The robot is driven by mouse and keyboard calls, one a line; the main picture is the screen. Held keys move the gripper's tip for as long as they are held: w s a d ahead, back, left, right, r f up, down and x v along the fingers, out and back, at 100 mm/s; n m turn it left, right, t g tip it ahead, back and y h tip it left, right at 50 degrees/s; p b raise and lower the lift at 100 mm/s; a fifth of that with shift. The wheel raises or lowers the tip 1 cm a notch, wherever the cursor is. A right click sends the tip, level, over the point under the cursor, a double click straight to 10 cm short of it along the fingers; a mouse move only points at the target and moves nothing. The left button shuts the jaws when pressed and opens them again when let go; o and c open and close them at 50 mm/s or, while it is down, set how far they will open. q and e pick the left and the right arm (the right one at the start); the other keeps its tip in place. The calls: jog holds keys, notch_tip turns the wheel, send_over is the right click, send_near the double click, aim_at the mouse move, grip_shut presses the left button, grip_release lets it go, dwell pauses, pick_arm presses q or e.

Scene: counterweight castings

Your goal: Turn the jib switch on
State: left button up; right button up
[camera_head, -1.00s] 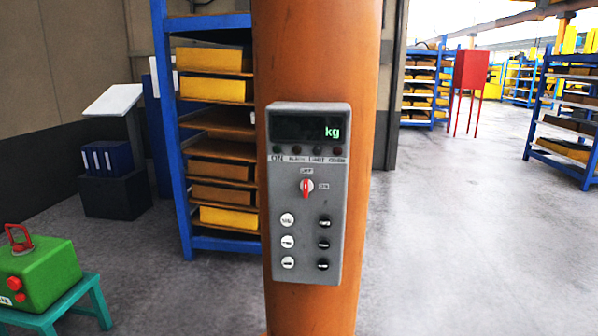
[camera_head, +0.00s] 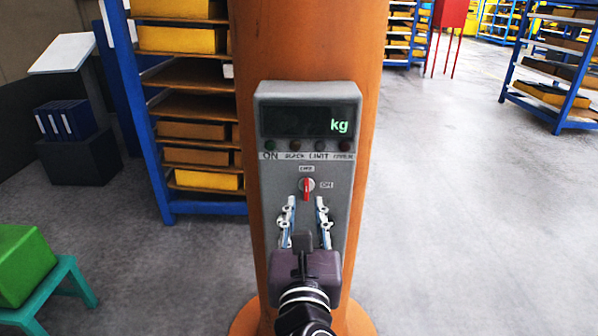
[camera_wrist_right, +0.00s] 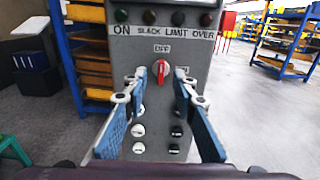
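The jib switch (camera_head: 307,188) is a red rotary knob on a grey control box (camera_head: 345,215) fixed to an orange column. The knob stands upright, its handle in line with the OFF label above it; the ON label is at its right. It also shows in the right wrist view (camera_wrist_right: 160,71). My right gripper (camera_head: 305,203) is open and empty in front of the box, its fingertips on either side of and a little below the knob in the picture. In the right wrist view the open fingers (camera_wrist_right: 160,85) flank the knob, apart from it. My left gripper is not in view.
The orange column (camera_head: 368,110) stands in the middle. A blue shelf (camera_head: 150,150) with yellow and brown bins is close behind it on the left. A green block (camera_head: 25,265) sits on a teal stool at the lower left. The floor to the right is clear.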

aim_at(306, 186)
jog(key=w+p, duration=0.1)
jog(key=w, duration=0.5)
jog(key=shift+w+d+r+p, duration=0.1)
jog(key=shift+w+r+p, duration=0.05)
jog(key=shift+w+p, duration=0.15)
jog(key=shift+w, duration=0.25)
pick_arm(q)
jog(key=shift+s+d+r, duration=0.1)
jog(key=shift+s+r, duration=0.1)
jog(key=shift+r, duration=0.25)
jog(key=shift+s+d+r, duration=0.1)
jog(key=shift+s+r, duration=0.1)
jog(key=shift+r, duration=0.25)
pick_arm(e)
jog(key=shift+c, duration=0.4)
grip_shut()
